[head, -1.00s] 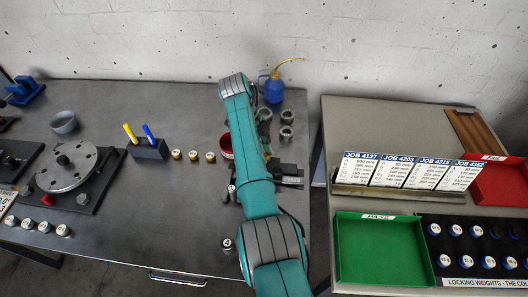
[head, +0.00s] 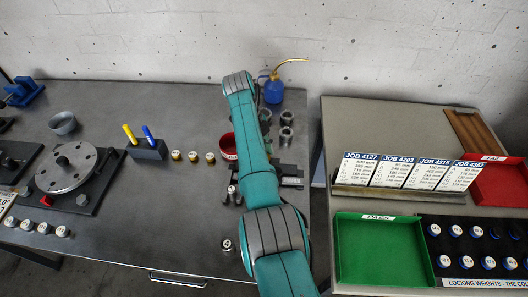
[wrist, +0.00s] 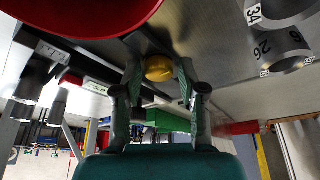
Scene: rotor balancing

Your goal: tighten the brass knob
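The brass knob (wrist: 158,69) shows as a small round yellow ball in the wrist view, above the centre. My gripper (wrist: 159,74) has one fingertip on each side of it, very close to its sides. I cannot tell whether the fingers touch the knob or leave a narrow gap. What the knob is mounted on is mostly hidden. In the head view my arm covers the gripper and the knob.
A red bowl (head: 228,146) stands just left of my arm; a red round shape (wrist: 85,10) looms close in the wrist view. Grey metal cylinders (head: 286,134) and a blue oil can (head: 273,90) stand right of the arm. A rotor disc (head: 66,168) is at left.

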